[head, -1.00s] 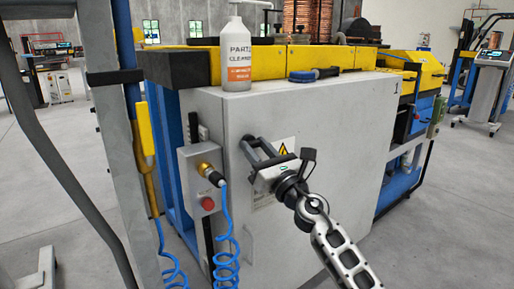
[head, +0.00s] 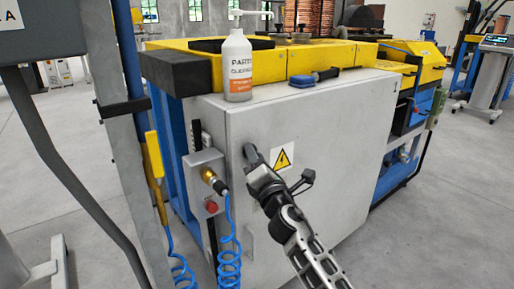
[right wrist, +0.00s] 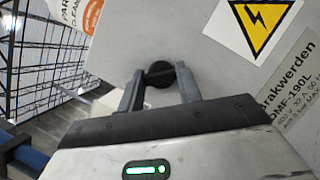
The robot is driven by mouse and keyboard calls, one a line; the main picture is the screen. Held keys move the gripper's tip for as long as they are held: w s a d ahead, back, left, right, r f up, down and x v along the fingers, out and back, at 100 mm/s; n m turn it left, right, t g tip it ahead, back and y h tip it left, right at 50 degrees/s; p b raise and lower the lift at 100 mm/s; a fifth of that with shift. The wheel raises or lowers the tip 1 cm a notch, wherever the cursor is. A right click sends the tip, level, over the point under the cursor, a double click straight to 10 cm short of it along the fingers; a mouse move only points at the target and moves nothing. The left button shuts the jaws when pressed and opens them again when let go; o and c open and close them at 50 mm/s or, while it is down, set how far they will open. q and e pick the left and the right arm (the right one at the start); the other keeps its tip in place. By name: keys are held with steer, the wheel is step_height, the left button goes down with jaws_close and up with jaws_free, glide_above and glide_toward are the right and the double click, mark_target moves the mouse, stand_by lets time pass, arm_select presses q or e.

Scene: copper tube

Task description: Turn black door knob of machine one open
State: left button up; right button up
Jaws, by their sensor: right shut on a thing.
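Machine one is the light grey cabinet (head: 330,170) with a "1" at its upper right corner. Its front door is closed, as far as I can see. The black door knob (right wrist: 160,74) is round and sits between my right fingertips in the right wrist view. My right gripper (right wrist: 158,84) is shut on this knob, one finger on each side. In the head view my right gripper (head: 251,158) meets the upper left of the door and is seen nearly edge-on, hiding the knob. My left gripper is not in view.
A control box (head: 207,178) with a red button and blue coiled hoses (head: 229,262) is left of the door. A grey post (head: 105,100) stands at left.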

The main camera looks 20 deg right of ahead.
arm_select(q)
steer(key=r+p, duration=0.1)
steer(key=p, duration=0.1)
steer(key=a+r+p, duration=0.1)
steer(key=p, duration=0.2)
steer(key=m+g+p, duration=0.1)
steer(key=p, duration=0.1)
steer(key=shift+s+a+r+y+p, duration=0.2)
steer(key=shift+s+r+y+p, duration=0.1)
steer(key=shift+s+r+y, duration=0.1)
arm_select(e)
steer(key=m+g+h, duration=0.1)
steer(key=m, duration=0.3)
steer(key=m+g, duration=0.1)
steer(key=m, duration=0.3)
steer(key=shift+a+r+g+h, duration=0.1)
steer(key=shift+r+g+h, duration=0.1)
steer(key=shift+g+h, duration=0.2)
steer(key=shift+m, duration=0.3)
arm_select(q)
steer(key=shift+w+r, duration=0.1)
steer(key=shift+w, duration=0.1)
arm_select(e)
steer(key=o, duration=1)
